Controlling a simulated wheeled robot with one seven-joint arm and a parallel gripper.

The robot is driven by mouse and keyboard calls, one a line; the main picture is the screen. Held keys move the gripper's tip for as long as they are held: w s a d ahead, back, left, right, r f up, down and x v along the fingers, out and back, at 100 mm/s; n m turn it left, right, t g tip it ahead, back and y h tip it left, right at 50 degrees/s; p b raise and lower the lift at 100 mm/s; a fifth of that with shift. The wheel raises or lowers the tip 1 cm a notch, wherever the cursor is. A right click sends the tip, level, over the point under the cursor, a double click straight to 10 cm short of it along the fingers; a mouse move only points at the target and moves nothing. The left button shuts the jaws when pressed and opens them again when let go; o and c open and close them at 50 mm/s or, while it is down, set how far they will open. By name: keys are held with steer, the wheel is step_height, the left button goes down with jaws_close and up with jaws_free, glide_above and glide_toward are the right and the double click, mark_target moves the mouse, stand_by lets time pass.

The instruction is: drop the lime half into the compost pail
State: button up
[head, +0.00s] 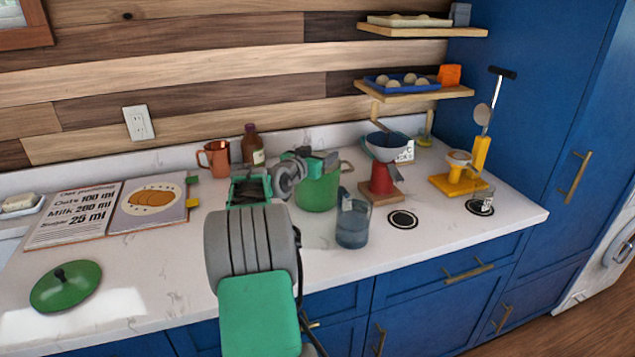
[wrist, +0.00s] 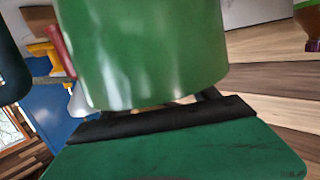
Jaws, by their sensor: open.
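The green compost pail (head: 318,192) stands on the white counter, behind my arm and beside a glass of bluish liquid. Its upper part is partly covered by my gripper. My gripper (head: 326,161) is open at the pail's top in the head view; its exact height over the rim is hard to tell. In the wrist view the pail's green wall (wrist: 145,50) fills the upper middle, close to the camera. I cannot make out a lime half in either view. The inside of the pail is hidden. A green lid (head: 66,287) with a dark knob lies at the counter's left front.
The glass (head: 352,225) stands just right of the pail. A red-based funnel device (head: 382,178) and a yellow press (head: 465,175) stand farther right. A copper mug (head: 215,158) and brown bottle (head: 252,146) stand behind. An open cookbook (head: 75,217) lies left. The front right counter is mostly clear.

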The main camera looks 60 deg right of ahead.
mark_target(322, 181)
steer(key=shift+a, duration=0.15)
steer(key=a+r+b, duration=0.1)
steer(key=a, duration=0.6)
steer(key=shift+a+b, duration=0.25)
steer(key=shift+b, duration=0.05)
steer(key=shift+r, duration=0.1)
